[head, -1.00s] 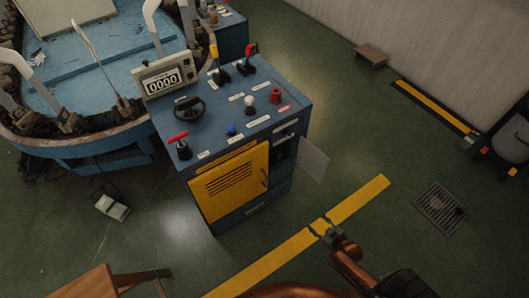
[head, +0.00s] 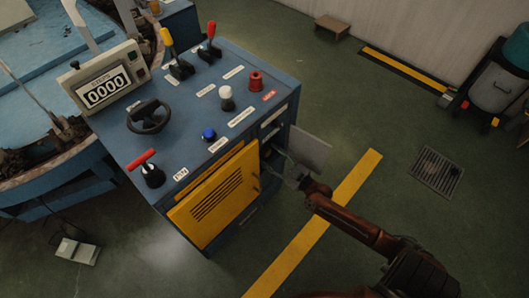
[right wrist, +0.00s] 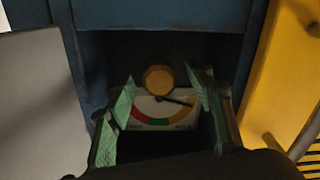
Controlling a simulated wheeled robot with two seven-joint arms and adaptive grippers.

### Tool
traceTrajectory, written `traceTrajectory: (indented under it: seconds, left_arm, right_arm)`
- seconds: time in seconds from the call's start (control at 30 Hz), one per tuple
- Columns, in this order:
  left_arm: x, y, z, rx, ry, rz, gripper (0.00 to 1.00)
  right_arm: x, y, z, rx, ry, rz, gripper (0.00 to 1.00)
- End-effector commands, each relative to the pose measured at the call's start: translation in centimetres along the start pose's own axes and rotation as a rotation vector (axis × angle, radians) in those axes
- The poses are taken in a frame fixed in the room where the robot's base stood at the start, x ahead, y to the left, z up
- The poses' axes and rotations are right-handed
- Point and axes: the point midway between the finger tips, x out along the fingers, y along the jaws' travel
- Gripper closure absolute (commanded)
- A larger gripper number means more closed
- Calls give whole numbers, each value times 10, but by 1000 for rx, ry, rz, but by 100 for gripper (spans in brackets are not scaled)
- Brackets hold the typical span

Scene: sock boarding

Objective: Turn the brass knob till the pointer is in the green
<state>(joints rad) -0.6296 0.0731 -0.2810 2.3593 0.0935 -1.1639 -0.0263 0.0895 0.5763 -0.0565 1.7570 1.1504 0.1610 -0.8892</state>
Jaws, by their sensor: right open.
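The brass knob (right wrist: 158,79) shows in the right wrist view inside a dark recess of the blue cabinet. Below it is a white dial (right wrist: 165,112) with red at left, green at the bottom and yellow at right. Its dark pointer (right wrist: 178,101) points right, at the yellow side, outside the green. My right gripper (right wrist: 163,88) is open, its green-padded fingers on either side of the knob in the picture; I see no contact. In the head view my right gripper (head: 291,172) is at the cabinet's side opening, where the knob is hidden. My left gripper is out of view.
A grey door (head: 309,149) stands open beside the recess; it is at left in the right wrist view (right wrist: 35,105). A yellow panel (head: 215,197) is on the other side. The cabinet top (head: 190,110) carries levers, buttons and a counter reading 0000. Floor to the right is mostly clear.

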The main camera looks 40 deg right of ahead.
Motion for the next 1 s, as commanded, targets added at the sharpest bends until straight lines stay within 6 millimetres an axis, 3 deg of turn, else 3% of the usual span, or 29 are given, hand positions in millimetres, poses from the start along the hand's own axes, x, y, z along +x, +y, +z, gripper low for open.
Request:
traceTrajectory:
  seconds: [0.2, 0.53, 1.0]
  left_arm:
    - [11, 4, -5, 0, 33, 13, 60]
    - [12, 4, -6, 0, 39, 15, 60]
    - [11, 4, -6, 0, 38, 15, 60]
  right_arm:
    - [21, 1, 2, 1, -3, 2, 51]
    - [22, 2, 2, -1, -3, 4, 52]
    - [22, 2, 2, 0, -4, 3, 84]
